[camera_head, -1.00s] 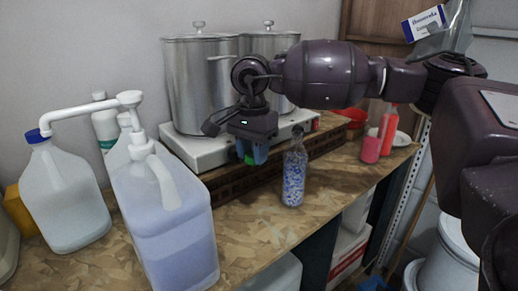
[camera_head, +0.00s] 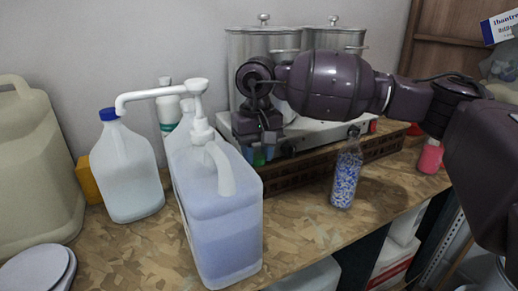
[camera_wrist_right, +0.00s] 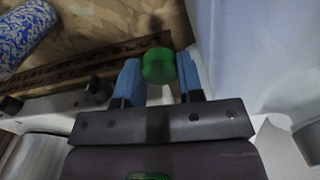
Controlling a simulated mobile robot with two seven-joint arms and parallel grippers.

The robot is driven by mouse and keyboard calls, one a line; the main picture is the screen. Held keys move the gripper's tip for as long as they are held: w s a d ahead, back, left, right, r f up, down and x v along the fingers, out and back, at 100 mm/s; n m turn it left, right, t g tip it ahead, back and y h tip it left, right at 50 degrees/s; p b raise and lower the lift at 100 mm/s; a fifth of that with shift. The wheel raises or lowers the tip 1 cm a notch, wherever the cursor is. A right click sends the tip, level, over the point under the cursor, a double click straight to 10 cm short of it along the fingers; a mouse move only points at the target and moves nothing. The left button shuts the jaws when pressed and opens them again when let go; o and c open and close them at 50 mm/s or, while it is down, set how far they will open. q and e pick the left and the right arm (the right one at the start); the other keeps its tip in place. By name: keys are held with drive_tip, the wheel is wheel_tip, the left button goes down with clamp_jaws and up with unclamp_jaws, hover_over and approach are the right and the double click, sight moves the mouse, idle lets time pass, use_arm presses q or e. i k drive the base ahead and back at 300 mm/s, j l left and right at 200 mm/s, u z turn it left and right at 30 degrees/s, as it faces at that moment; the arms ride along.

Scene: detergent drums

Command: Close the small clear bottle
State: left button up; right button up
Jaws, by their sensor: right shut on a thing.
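A small clear bottle (camera_head: 346,178) with blue and white speckled contents stands upright on the wooden bench, right of my right gripper; its top looks dark. Part of it shows at the upper left of the right wrist view (camera_wrist_right: 22,35). My right gripper (camera_head: 262,152) is in front of the pots, just behind the pump jug and apart from the bottle. In the right wrist view its blue fingers (camera_wrist_right: 160,80) are shut on a small round green cap (camera_wrist_right: 158,66). My left gripper is not in view.
A pump jug (camera_head: 225,225) of bluish liquid stands close to my right gripper. A blue-capped jug (camera_head: 128,172) is farther left. Two metal pots (camera_head: 255,62) stand behind on a white stove. A pink container (camera_head: 430,157) is at right. The front bench is clear around the bottle.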

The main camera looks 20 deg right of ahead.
sight(351, 158)
drive_tip(key=k+l+z, duration=0.15)
drive_tip(key=k+l, duration=0.15)
drive_tip(key=k+l+z, duration=0.15)
drive_tip(key=l, duration=0.3)
drive_tip(key=k+l+z, duration=0.15)
drive_tip(key=k+l, duration=0.2)
